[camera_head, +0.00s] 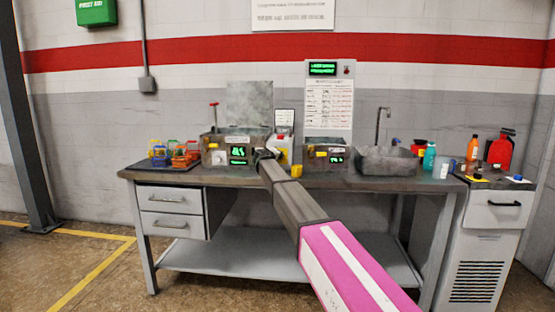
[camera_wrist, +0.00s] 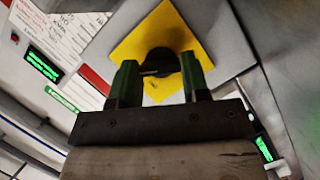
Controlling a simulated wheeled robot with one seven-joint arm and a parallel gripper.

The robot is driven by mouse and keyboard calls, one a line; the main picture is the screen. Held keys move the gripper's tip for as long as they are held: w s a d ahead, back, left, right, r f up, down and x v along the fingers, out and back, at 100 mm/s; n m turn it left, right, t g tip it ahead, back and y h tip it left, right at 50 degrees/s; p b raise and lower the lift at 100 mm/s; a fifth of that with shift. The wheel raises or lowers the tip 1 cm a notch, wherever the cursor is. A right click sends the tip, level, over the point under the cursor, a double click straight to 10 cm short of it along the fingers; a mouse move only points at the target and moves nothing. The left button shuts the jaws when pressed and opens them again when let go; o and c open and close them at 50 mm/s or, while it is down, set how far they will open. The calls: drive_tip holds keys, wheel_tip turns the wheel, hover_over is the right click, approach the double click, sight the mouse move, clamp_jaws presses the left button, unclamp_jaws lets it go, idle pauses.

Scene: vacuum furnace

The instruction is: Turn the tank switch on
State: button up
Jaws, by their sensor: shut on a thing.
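In the wrist view, a round black rotary switch knob (camera_wrist: 160,60) sits on a tilted yellow square plate (camera_wrist: 126,46) fixed to a grey surface. My gripper (camera_wrist: 157,67) has its two dark green fingers on either side of the knob and is shut on it. The knob's pointer and any markings are not readable. In the head view my gripper (camera_head: 264,154) reaches the bench between two tanks with green displays, the left tank (camera_head: 220,146) and the right tank (camera_head: 318,157). The knob is hidden there behind my gripper.
The grey workbench (camera_head: 350,182) also holds a rack of coloured baskets (camera_head: 174,153) at left and a sink (camera_head: 388,161) at right. A white and yellow container (camera_head: 284,146) stands close to my gripper. Bottles stand at far right.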

idle(0.3)
drive_tip(key=o, duration=0.9)
drive_tip(key=shift+s, duration=0.1)
drive_tip(key=v, duration=1)
drive_tip(key=shift+s+a+r, duration=0.1)
drive_tip(key=shift+s, duration=0.2)
